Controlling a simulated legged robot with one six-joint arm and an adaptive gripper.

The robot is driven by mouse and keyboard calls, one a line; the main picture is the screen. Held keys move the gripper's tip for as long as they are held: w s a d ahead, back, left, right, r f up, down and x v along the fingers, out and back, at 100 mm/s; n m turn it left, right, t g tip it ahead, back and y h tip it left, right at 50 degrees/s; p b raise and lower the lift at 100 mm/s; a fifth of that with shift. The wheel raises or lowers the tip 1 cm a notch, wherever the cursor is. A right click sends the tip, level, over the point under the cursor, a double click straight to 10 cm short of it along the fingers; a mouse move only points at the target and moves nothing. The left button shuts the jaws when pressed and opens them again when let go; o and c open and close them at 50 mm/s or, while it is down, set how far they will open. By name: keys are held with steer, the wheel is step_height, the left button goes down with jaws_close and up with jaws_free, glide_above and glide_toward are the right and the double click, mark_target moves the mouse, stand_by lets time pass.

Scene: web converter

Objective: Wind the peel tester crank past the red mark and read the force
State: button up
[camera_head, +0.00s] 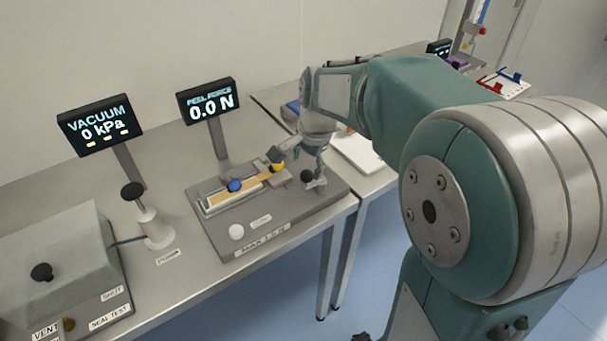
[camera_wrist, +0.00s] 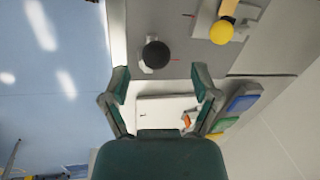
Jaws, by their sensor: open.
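The peel tester (camera_head: 215,235) is a grey plate with a rail, a tan strip, a blue knob (camera_head: 235,186) and a yellow knob (camera_head: 279,167). The black crank knob (camera_head: 307,176) is at its right end; it also shows in the wrist view (camera_wrist: 156,54). My gripper (camera_head: 296,169) is over that end. In the wrist view my gripper (camera_wrist: 160,84) is open and empty, with the black knob beyond the gap between its fingertips. A thin red mark (camera_wrist: 187,15) shows on the plate near the knob. The peel force display (camera_head: 209,105) reads 0.0 N.
A white knob (camera_head: 236,232) stands on the plate's front left. Left of the tester are a pump lever (camera_head: 133,191), a seal test box (camera_head: 55,260) and a vacuum display (camera_head: 100,125) reading 0 kPa. A second table with a white sheet (camera_head: 358,153) is at the right.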

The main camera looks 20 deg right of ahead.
mark_target(311, 172)
steer(key=f, duration=0.2)
steer(key=d+f, duration=0.1)
steer(key=f, duration=0.1)
steer(key=shift+w, duration=0.35)
steer(key=shift+f, duration=0.25)
steer(key=shift+a, duration=0.1)
steer(key=shift+a+f, duration=0.1)
steer(key=shift+a, duration=0.4)
steer(key=shift+c, duration=0.9)
steer(key=c, duration=0.6)
steer(key=shift+d, duration=0.3)
jaws_close()
